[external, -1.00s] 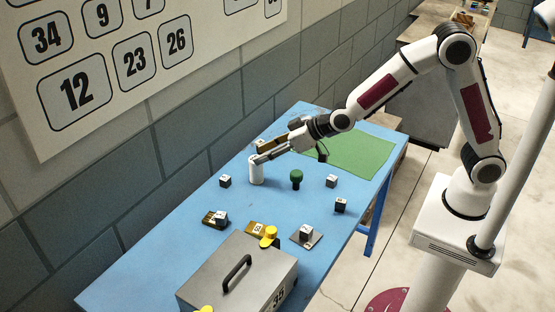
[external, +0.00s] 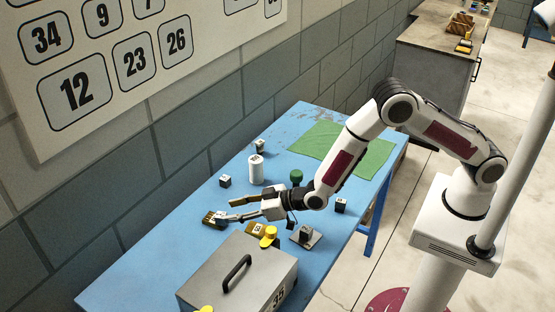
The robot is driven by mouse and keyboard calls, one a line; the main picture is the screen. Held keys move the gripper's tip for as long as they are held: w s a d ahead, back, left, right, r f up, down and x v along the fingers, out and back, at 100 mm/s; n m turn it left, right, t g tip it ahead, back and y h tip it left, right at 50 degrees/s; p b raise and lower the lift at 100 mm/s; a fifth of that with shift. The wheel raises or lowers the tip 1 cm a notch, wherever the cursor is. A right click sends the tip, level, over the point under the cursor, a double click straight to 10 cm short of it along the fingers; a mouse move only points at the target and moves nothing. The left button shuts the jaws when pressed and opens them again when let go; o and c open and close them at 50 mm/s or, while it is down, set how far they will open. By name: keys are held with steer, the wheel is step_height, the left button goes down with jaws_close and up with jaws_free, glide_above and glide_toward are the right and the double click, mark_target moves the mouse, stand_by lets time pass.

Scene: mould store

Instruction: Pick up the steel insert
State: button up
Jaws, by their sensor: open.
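Several small dark-grey blocks with white labels stand on the blue table, and I cannot tell which is the steel insert. One block (external: 225,181) stands left of the white cylinder, one (external: 260,146) behind it, and one (external: 340,205) at the right. Another (external: 305,231) is on a grey plate (external: 314,240). My gripper (external: 230,211) is open and low at the left, its fingers reaching a brass-coloured plate (external: 207,217). The fingers partly cover what is on that plate. Contact is unclear.
A grey lidded box (external: 207,284) with a black handle fills the near end. A brass-coloured block (external: 257,230) and yellow knob (external: 270,232) are behind it. A white cylinder (external: 256,170) and green knob (external: 296,177) stand mid-table. A green cloth (external: 370,155) lies at the far end.

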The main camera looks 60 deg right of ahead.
mark_target(220, 215)
steer(key=shift+s+a+f, duration=0.1)
steer(key=shift+a+f, duration=0.25)
steer(key=shift+f, duration=0.2)
steer(key=shift+x, duration=2.45)
jaws_close()
